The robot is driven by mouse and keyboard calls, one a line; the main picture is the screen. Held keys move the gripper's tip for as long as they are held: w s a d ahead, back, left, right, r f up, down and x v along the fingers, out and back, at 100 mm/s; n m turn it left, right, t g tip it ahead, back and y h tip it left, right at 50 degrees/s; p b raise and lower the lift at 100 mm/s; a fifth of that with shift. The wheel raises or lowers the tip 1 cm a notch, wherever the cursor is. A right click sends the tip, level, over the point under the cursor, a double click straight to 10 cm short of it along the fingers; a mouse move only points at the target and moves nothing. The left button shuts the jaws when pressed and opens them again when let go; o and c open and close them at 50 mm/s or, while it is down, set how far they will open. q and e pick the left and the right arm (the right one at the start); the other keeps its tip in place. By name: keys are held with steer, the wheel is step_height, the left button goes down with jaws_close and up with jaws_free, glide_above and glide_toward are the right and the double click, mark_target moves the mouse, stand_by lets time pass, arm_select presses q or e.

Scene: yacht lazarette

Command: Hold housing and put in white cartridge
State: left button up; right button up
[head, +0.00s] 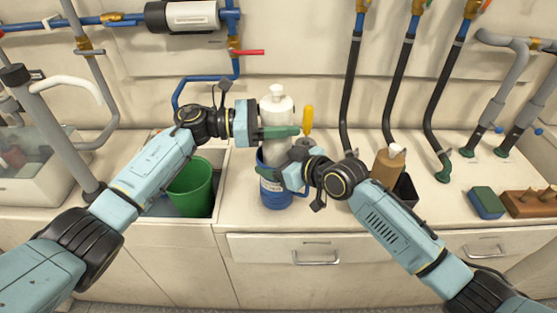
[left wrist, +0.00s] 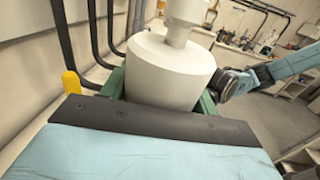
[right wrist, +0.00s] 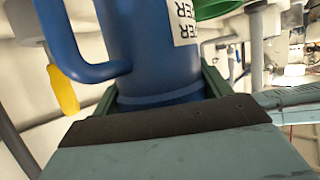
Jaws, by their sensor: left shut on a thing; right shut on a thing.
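The white cartridge (head: 277,103) stands upright above the blue housing (head: 276,198). My left gripper (head: 279,132) is shut around the cartridge, which fills the jaws in the left wrist view (left wrist: 168,72). The housing stands on the counter at the sink's right edge. My right gripper (head: 270,173) is shut on the housing, with its jaws on either side of the blue wall in the right wrist view (right wrist: 150,45). The cartridge's lower end is at the housing's mouth, partly hidden by my grippers. I cannot tell how far inside it is.
A green bucket (head: 190,188) stands in the sink left of the housing. A yellow-handled tool (head: 308,120) stands close behind on the right. A brown bottle (head: 387,170), a dark container (head: 405,190) and a green-and-blue sponge (head: 486,203) are further right. Hoses hang behind.

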arm_select(q)
steer(key=shift+f, duration=2.1)
steer(key=shift+f, duration=0.1)
steer(key=o, duration=1.2)
steer(key=shift+s+d+f, duration=0.1)
steer(key=shift+s+f, duration=0.05)
steer(key=shift+f, duration=0.05)
steer(key=a, duration=0.8)
steer(key=a+r, duration=0.1)
steer(key=a, duration=0.3)
steer(key=shift+s+a, duration=0.15)
steer(key=shift+s, duration=0.15)
